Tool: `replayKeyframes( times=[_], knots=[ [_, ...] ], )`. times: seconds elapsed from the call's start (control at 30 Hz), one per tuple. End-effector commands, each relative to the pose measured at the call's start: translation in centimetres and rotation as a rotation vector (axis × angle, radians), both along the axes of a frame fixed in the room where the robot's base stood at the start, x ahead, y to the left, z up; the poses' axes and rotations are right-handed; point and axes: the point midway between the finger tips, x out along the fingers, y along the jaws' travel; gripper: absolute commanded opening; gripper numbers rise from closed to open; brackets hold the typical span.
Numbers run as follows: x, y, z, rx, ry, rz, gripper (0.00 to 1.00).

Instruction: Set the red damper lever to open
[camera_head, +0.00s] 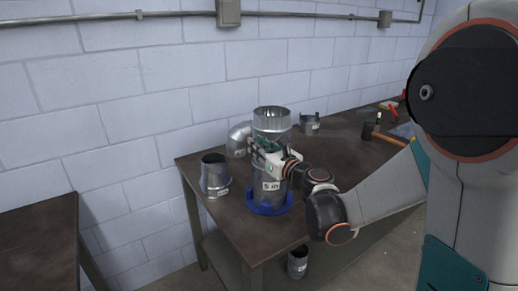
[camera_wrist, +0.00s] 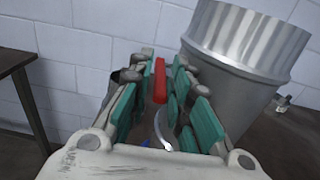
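The red damper lever (camera_wrist: 159,80) shows in the wrist view as a short upright red bar between my fingertips. My gripper (camera_wrist: 163,62) has teal-padded fingers on both sides of it, spread apart; I cannot tell whether either touches it. The galvanized duct (camera_wrist: 245,45) stands close on the right. In the head view, my gripper (camera_head: 260,146) is at the front of the upright duct (camera_head: 272,122), which carries a "5 in" label and sits in a blue ring (camera_head: 268,207). The lever is hidden there behind my gripper.
On the brown workbench (camera_head: 225,214) stand a short duct piece (camera_head: 214,176) at left and a metal elbow (camera_head: 238,138) behind the duct. A small collar (camera_head: 309,123) and a hammer (camera_head: 370,131) lie further right. Another table (camera_head: 40,240) is at far left.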

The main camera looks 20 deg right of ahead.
Motion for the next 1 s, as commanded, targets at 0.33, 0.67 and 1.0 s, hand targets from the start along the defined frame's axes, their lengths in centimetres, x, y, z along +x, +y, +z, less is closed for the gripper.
replayKeyframes(
  times=[0.33,0.67,1.0],
  knots=[
    [0.0,0.0,0.0,0.0,0.0,0.0,0.0],
    [0.0,0.0,0.3,-0.006,0.016,0.0,0.0],
    [0.1,0.0,1.4,-0.055,0.153,0.001,0.0]
  ],
)
